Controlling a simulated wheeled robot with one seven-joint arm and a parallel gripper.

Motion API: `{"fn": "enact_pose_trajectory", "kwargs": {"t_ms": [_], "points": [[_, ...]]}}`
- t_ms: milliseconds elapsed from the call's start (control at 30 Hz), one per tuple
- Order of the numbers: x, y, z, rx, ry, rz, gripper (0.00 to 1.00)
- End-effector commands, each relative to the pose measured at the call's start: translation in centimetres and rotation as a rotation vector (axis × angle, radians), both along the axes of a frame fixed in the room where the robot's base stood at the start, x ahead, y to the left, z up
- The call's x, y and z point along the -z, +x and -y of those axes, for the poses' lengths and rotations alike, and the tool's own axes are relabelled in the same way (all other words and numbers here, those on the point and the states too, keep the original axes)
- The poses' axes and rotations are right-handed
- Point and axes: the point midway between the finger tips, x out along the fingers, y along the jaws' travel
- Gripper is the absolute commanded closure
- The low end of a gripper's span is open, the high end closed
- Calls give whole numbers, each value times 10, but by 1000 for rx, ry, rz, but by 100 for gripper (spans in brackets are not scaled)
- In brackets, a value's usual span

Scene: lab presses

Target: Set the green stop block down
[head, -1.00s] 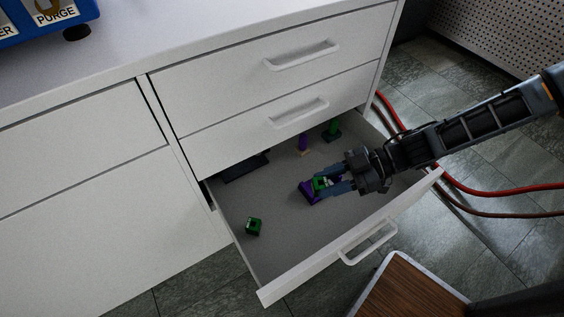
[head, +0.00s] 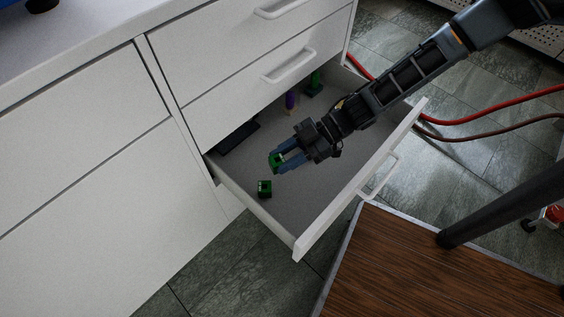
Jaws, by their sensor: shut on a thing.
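My gripper (head: 282,157) is over the open drawer (head: 325,205), with its blue fingers shut on a green block (head: 274,162), which I take to be the green stop block. I cannot tell whether the held block touches the drawer floor. A second small green block (head: 264,188) with a dark centre sits on the drawer floor near the front left, just below the held one in the picture. The fingers and wrist hide part of the drawer floor.
A purple piece (head: 290,100) and a green piece (head: 315,82) stand at the back of the drawer. A dark flat object (head: 238,137) lies at the back left. The drawer's front right is bare. A wood-topped surface (head: 440,285) stands close in front.

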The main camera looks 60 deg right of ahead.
Motion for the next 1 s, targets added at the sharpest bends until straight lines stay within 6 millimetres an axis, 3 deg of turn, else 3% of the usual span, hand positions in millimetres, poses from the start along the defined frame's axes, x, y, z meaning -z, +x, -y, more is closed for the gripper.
{"fn": "enact_pose_trajectory", "kwargs": {"t_ms": [433, 1000], "points": [[48, 0, 1, 0, -1, 0, 100], [56, 0, 0, 1, -2, 0, 100]]}}
